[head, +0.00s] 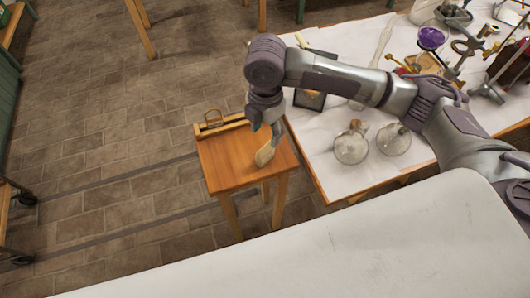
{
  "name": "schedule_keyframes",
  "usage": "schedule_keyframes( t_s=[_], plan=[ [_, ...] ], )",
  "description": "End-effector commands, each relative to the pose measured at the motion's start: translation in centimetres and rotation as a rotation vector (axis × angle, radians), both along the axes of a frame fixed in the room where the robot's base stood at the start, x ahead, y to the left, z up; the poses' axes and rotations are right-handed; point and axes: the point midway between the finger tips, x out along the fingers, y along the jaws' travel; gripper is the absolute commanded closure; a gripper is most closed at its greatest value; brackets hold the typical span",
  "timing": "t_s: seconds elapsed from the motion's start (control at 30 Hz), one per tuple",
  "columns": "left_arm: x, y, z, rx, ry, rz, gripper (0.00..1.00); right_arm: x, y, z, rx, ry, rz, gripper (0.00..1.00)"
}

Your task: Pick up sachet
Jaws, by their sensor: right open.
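The sachet, a small beige pouch (265,154), shows on the small wooden stool (222,170), near its right side. My right arm reaches in from the right, over the white-covered table. My right gripper (273,132) points down over the stool, its fingers open just above and beside the sachet's upper end. I cannot tell whether the fingers touch it. Part of the sachet's upper end may be hidden by the fingers. My left gripper is not in view.
The white-covered table (318,150) stands right of the stool, with two round glass flasks (350,146) (394,139), a dark framed tray (310,99) and a purple bowl (432,38).

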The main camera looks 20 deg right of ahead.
Motion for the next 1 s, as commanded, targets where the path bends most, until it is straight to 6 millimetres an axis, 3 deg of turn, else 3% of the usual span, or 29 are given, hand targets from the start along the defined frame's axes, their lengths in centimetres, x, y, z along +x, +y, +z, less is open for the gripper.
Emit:
schedule_keyframes(
  t_s=[0.3, 1.0],
  plan=[
    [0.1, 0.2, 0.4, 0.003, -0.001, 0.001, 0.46, -0.1, 0.0, -6.0, 0.0, 0.004, -0.002, 0.46],
    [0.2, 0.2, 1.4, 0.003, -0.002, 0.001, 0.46, 0.9, -0.1, -13.2, 0.002, -0.001, -0.002, 0.46]
  ],
)
